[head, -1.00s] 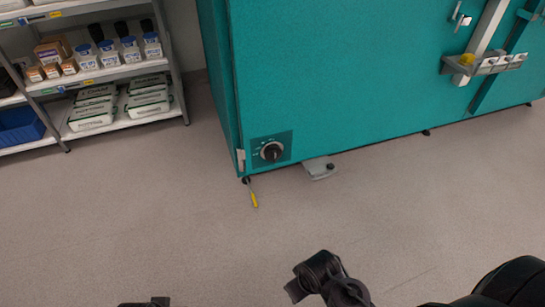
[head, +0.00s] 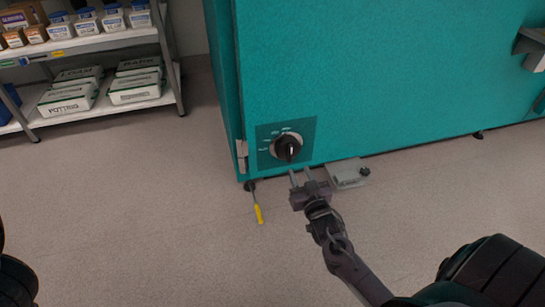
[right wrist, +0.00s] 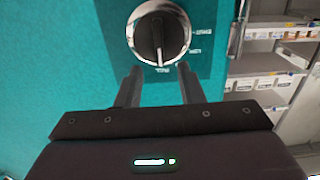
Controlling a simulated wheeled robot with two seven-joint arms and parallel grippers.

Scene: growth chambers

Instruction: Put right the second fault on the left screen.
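A black rotary knob (head: 287,147) with a silver rim sits on a dark teal plate low on the left side of the teal chamber (head: 400,80). In the right wrist view the knob (right wrist: 158,32) is close ahead, with labels around it, and its pointer runs up and down the picture. My right gripper (head: 301,176) is just below the knob. Its two fingers are apart with nothing between them, and they do not grip the knob. A left screen is not in view. My left gripper is not in view.
A yellow-handled tool (head: 259,213) is at the chamber's lower left corner, its handle near the floor. A grey pedal-like part (head: 347,174) juts out under the chamber. A shelf (head: 95,112) with boxes and bottles stands at the left. The floor between is clear.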

